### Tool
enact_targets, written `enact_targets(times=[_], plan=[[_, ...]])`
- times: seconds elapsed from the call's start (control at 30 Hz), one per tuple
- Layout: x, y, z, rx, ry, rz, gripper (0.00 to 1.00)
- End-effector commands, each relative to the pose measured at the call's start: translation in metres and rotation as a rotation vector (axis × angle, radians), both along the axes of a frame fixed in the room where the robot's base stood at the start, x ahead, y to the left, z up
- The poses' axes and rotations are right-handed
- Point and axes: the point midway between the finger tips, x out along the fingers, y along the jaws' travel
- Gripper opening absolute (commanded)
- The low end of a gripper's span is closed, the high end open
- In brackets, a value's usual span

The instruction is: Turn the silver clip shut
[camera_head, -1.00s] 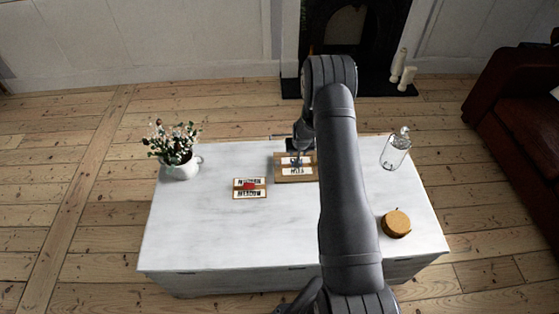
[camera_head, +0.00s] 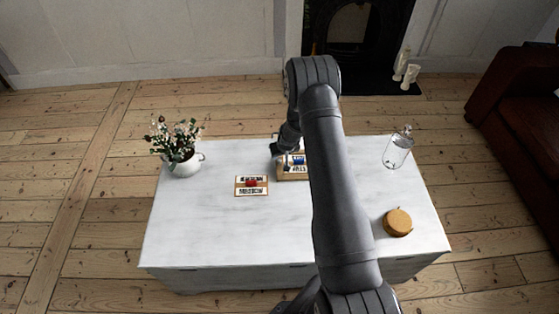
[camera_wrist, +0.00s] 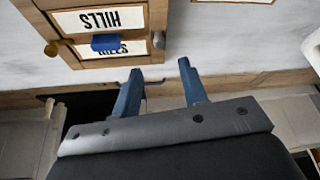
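A wooden box (camera_head: 292,177) with white lettered labels and a blue piece (camera_head: 297,160) stands at the back of the white table. In the head view my arm partly hides the box.
A flat labelled board with a red piece (camera_head: 251,184) lies left of the box. A flower jug (camera_head: 183,166) stands at the table's left. A glass bottle (camera_head: 397,151) and a round orange-brown object (camera_head: 398,222) are at the right. The white table's (camera_head: 215,235) front left is clear.

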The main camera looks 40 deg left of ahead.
Motion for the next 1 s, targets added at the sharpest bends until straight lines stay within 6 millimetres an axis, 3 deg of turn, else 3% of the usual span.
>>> enact_targets(times=[0.3, 0.5, 1.0], plan=[[0.010, 0.017, -0.049, 0.000, 0.001, 0.000, 0.39], [0.015, 0.026, -0.072, 0.001, -0.001, 0.001, 0.39], [0.017, 0.030, -0.084, 0.000, 0.001, 0.000, 0.39]])
